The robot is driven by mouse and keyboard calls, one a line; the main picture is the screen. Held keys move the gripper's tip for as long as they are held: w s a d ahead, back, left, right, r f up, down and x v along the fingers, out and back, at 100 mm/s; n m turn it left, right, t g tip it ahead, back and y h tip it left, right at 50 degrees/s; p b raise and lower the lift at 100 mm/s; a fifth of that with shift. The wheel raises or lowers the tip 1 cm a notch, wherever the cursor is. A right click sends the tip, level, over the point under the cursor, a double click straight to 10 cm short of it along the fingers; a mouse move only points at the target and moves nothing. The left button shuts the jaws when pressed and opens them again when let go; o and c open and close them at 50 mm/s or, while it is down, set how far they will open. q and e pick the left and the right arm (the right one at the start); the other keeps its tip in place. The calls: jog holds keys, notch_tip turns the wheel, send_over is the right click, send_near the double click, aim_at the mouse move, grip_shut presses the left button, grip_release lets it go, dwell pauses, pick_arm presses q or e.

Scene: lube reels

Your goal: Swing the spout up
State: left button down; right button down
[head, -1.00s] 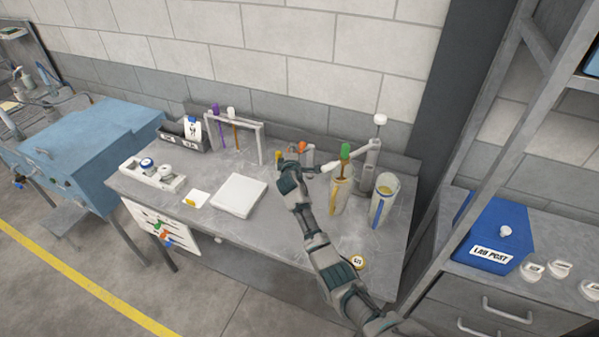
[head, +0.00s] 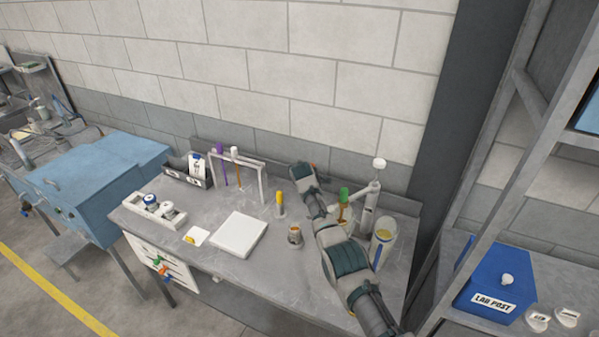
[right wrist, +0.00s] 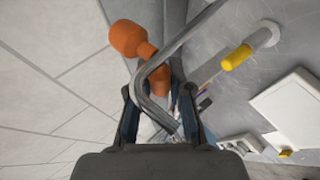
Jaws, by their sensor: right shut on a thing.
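The spout is a bent grey tube (right wrist: 150,85) in the right wrist view. It runs from the upper right, bends, and passes down between my fingers. An orange knob on a thin neck (right wrist: 128,38) lies behind the bend. My right gripper (right wrist: 160,115) is shut on the tube. In the head view my right gripper (head: 298,170) is above the back of the bench, and the arm hides most of the spout. My left gripper is not in view.
A green-topped container (head: 344,195) and an open clear jar (head: 383,245) stand close to my right arm. A yellow-topped peg (head: 279,203), a small round pot (head: 295,236) and a white pad (head: 239,234) are on the bench (head: 255,275). A rack (head: 262,180) holds coloured sticks.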

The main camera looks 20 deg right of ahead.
jog(key=shift+d+f+g, duration=0.1)
jog(key=shift+f+g, duration=0.05)
jog(key=shift+g, duration=0.15)
dwell(0.4)
jog(key=c, duration=1.1)
grip_release()
jog(key=shift+d, duration=0.1)
jog(key=shift+o, duration=0.2)
jog(key=shift+w+d+f, duration=0.1)
jog(key=shift+w, duration=0.1)
jog(key=shift+v, duration=3.6)
jog(key=shift+s+d, duration=0.1)
jog(key=shift+d, duration=0.05)
